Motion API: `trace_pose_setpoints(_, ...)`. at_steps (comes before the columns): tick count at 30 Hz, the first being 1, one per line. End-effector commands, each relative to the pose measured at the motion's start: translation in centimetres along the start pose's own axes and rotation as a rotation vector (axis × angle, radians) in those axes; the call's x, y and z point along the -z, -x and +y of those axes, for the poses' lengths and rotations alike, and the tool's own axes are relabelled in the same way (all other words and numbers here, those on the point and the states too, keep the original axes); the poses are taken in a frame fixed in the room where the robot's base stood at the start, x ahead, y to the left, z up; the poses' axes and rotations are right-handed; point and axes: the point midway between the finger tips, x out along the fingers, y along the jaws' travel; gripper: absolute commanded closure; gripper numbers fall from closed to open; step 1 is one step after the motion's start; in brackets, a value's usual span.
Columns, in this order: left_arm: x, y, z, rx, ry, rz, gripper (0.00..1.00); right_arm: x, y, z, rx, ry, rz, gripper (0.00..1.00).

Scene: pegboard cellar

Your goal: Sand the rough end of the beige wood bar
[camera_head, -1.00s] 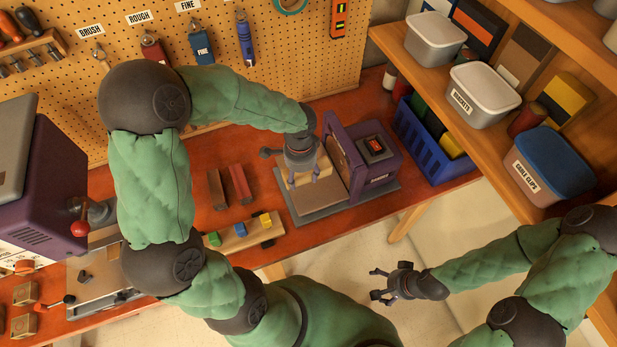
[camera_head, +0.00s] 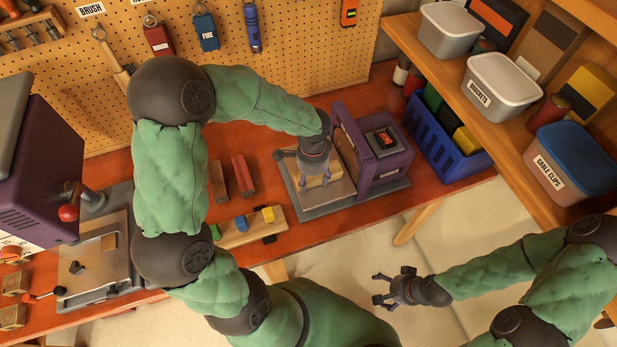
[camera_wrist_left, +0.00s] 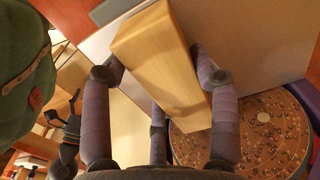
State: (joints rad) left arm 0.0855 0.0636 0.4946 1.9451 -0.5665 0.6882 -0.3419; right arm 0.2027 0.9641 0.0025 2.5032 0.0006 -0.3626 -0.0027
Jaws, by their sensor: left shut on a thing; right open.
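The beige wood bar (camera_wrist_left: 165,62) is between the fingers of my left gripper (camera_wrist_left: 160,95) in the left wrist view. My left gripper (camera_head: 314,180) is shut on it over the tan table of the sander in the head view. The purple sander (camera_head: 375,158) has a red switch on top. Its round, speckled sanding disc (camera_wrist_left: 250,130) is close to the lower end of the bar; I cannot tell if they touch. The rough end is not clearly seen. My right gripper (camera_head: 386,289) is open and empty, in front of the bench.
Two dark wood bars (camera_head: 240,178) and a wooden rack with coloured blocks (camera_head: 250,227) lie left of the sander. A blue crate (camera_head: 440,150) stands to its right. A purple machine (camera_head: 45,170) is at the far left. Shelves (camera_head: 500,130) rise at the right.

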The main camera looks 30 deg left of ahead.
Motion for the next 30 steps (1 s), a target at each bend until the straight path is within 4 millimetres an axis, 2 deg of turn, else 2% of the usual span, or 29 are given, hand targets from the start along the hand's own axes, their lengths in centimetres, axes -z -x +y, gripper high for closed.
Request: trace_pose_setpoints(30,1.5,-0.1,0.0,0.0,0.0,0.0,0.85,0.0,-0.1,0.0,0.0,0.0,0.0,0.16)
